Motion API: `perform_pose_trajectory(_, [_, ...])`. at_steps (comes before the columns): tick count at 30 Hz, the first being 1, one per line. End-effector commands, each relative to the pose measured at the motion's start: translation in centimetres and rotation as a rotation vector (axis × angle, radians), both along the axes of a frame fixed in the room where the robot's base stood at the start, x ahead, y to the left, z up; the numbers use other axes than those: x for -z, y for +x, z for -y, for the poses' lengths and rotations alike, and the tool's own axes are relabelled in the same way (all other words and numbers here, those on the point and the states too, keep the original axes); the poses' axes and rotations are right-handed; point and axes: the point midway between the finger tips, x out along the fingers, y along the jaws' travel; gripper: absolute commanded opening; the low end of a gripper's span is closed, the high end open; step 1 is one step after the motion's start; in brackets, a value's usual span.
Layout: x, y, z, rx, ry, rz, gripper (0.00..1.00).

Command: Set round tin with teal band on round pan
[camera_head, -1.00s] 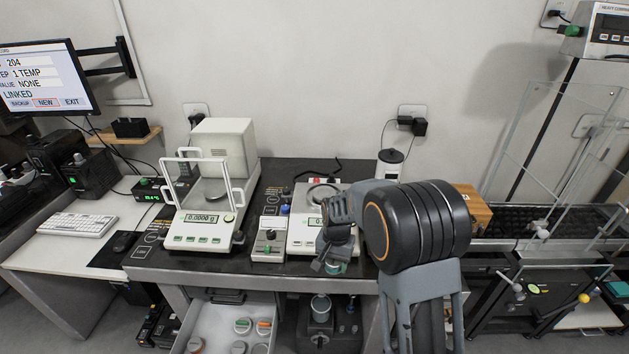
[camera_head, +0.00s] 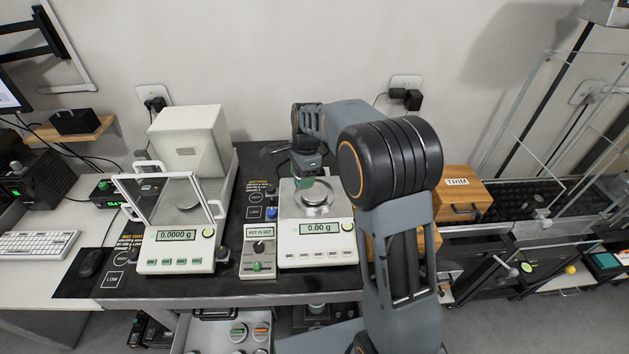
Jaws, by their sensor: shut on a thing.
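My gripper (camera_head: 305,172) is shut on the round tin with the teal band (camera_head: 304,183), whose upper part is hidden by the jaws. The tin is held over the back left part of the round pan (camera_head: 318,201). The pan is a silver disc on the white open balance (camera_head: 317,253), whose display reads 0.00 g. The tin appears to be above the pan, but any gap between them is hard to judge.
An enclosed balance (camera_head: 175,233) reading 0.0000 g stands at left, with a white-framed shield. A small control box (camera_head: 259,256) sits between the balances. A wooden TRIM box (camera_head: 457,187) is at right. An open drawer (camera_head: 205,337) below holds lidded tins.

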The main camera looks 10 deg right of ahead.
Motion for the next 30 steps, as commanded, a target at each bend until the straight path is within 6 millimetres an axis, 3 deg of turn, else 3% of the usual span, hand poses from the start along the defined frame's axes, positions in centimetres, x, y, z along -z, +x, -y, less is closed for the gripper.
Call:
perform_pose_trajectory(3, [1.4,2.0,1.9,0.003,0.0,-0.003,0.29])
perform_pose_trajectory(12, [5.5,4.4,4.2,0.001,0.0,0.0,0.29])
perform_pose_trajectory(22, [6.9,5.2,5.1,0.002,0.0,0.001,0.29])
perform_pose_trajectory(30, [9.9,5.1,5.0,0.001,0.0,0.001,0.29])
